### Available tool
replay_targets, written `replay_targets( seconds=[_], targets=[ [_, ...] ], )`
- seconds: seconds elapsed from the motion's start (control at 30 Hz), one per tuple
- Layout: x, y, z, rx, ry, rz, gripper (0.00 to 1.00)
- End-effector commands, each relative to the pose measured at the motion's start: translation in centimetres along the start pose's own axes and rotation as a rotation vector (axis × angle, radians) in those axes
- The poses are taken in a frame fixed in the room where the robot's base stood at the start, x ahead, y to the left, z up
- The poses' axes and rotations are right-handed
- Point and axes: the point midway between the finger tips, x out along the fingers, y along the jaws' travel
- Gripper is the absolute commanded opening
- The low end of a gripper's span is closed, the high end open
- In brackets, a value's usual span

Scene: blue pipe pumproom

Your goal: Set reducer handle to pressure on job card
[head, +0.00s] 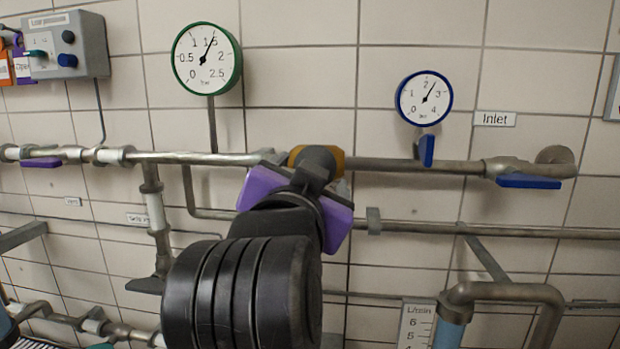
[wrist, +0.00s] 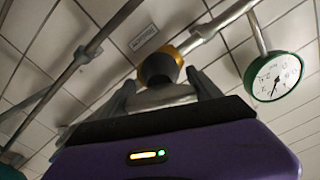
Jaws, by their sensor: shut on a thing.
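The reducer is a brass-coloured body on the upper pipe, seen in the head view (head: 302,157) and the wrist view (wrist: 155,64). A grey handle (wrist: 163,96) projects from it towards me. My gripper (wrist: 160,92) has a finger on each side of the handle and is shut on it. In the head view my purple gripper and black arm cover most of the handle. The green-rimmed gauge (head: 206,58), also in the wrist view (wrist: 273,76), has its needle close to 1.5. I cannot make out a job card.
A blue-rimmed gauge (head: 424,98) reads between 2 and 3. A blue valve lever (head: 528,181) sits under the Inlet label (head: 495,119). A grey control box (head: 66,45) is at upper left. A purple lever (head: 41,163) is below it. A lower pipe (head: 450,229) runs behind my gripper.

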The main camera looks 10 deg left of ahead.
Motion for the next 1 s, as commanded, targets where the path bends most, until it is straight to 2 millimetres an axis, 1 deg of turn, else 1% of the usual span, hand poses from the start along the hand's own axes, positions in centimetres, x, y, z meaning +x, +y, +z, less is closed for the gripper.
replay_targets(
  seconds=[0.07, 0.1, 0.17, 0.2, 0.47, 0.57, 0.67, 0.9, 1.0],
  targets=[
    [0.0, 0.0, 0.1, -0.001, -0.002, 0.001, 0.32],
    [0.0, 0.0, 0.1, -0.001, -0.002, 0.001, 0.79],
    [0.0, 0.0, 0.1, -0.001, -0.002, 0.001, 0.9],
    [0.0, 0.0, 0.1, -0.001, -0.001, 0.001, 0.94],
    [0.0, 0.0, 0.0, -0.001, -0.001, 0.0, 0.94],
    [-0.4, 0.0, 0.1, -0.001, -0.001, -0.001, 0.94],
    [-1.5, -0.1, 0.1, -0.001, 0.0, -0.003, 0.94],
    [-5.4, 0.0, 0.2, 0.0, 0.0, -0.003, 0.94],
    [-6.7, 0.0, 0.1, -0.001, 0.0, -0.001, 0.94]
  ],
)
